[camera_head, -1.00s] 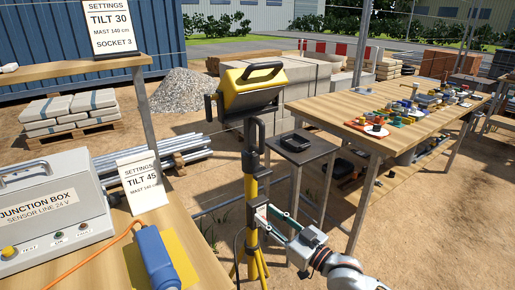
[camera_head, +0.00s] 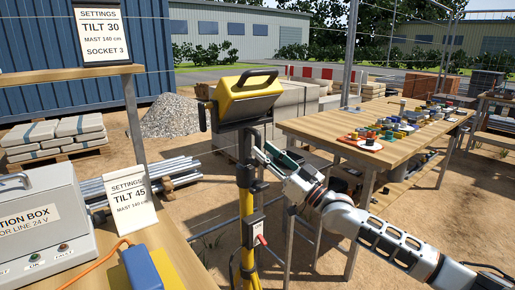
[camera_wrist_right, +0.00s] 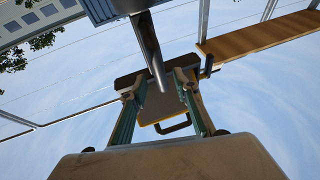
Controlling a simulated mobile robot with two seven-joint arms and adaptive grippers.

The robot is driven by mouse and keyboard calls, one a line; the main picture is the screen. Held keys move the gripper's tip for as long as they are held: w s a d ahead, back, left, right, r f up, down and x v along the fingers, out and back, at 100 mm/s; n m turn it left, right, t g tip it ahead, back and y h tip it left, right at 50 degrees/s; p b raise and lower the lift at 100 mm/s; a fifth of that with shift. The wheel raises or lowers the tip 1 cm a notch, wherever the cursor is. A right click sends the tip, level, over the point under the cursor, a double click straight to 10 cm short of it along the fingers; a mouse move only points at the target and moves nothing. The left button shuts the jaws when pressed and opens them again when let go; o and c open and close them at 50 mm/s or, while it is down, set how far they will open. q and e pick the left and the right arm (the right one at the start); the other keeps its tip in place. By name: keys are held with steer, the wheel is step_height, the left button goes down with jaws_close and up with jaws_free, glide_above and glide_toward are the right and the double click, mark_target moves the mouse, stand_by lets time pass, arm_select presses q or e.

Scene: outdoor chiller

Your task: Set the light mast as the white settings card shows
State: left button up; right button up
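The light mast (camera_head: 247,205) is yellow and upright, with a yellow and black lamp head (camera_head: 246,100) tilted on top. A dark upright handle stands just below the head. My right gripper (camera_head: 262,160) is beside the mast top, below the head. In the right wrist view its fingers (camera_wrist_right: 157,90) are apart, with a dark bar between them; contact cannot be told. The lamp head shows beyond. An upper white card (camera_head: 102,35) reads TILT 30, MAST 140 cm, SOCKET 3. A lower card (camera_head: 130,203) reads TILT 45, MAST 140 cm. My left gripper is out of view.
A grey junction box (camera_head: 40,225) and a blue block (camera_head: 150,268) with an orange cable stand on the near-left table. A wooden table (camera_head: 320,132) with several small coloured parts stands at right. Metal pipes (camera_head: 175,170) lie behind the mast.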

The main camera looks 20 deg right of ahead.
mark_target(260, 147)
steer(key=shift+x, duration=1.65)
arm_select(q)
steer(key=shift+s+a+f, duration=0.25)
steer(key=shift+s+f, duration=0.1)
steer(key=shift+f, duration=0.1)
arm_select(e)
jaws_close()
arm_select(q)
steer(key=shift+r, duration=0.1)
